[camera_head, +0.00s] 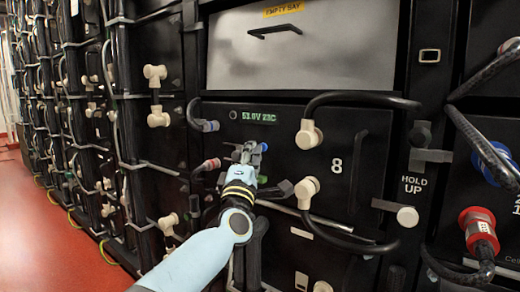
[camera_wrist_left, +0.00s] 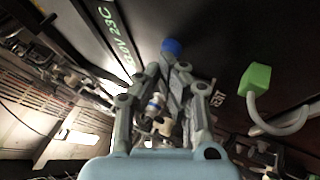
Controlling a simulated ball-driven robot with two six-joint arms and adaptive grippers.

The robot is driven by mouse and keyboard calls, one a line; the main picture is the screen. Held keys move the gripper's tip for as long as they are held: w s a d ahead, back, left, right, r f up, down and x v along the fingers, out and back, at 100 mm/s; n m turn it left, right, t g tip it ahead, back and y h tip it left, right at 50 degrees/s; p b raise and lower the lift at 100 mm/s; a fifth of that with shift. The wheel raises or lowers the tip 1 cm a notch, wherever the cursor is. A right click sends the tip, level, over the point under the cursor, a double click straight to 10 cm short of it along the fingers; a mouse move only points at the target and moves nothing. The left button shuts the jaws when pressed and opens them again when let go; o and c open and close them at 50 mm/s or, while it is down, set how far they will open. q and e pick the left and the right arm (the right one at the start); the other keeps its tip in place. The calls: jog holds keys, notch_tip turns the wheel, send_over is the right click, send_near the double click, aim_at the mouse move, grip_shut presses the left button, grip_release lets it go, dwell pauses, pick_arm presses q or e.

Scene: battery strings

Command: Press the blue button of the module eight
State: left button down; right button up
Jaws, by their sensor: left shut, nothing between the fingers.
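Module eight (camera_head: 350,190) is a black panel with a white "8" and a green readout (camera_head: 258,116) near its top left. My left gripper (camera_head: 247,152) is in front of the panel, just below the readout. Its fingers are shut with nothing between them. The blue button (camera_head: 263,147) shows just right of the fingertips. In the left wrist view the blue button (camera_wrist_left: 171,46) sits just beyond the fingertips of the left gripper (camera_wrist_left: 170,76). Whether they touch it I cannot tell. My right gripper is in neither view.
Cream connectors (camera_head: 308,137) with thick black cables stand out right of the gripper. A grey panel (camera_head: 300,50) marked "EMPTY BAY" is above. In the left wrist view a green plug (camera_wrist_left: 256,78) with a grey cable is at right. Red floor (camera_head: 60,235) lies open at left.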

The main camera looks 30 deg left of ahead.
pick_arm(q)
jog(key=shift+s+p, duration=0.45)
jog(key=shift+s, duration=0.55)
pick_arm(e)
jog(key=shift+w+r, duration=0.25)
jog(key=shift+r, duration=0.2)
pick_arm(q)
jog(key=shift+s, duration=0.15)
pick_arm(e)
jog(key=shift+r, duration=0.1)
pick_arm(q)
jog(key=s, duration=0.1)
jog(key=s+p, duration=0.1)
jog(key=s, duration=0.1)
jog(key=s+p, duration=0.1)
jog(key=shift+s+a, duration=0.25)
jog(key=shift+s, duration=0.1)
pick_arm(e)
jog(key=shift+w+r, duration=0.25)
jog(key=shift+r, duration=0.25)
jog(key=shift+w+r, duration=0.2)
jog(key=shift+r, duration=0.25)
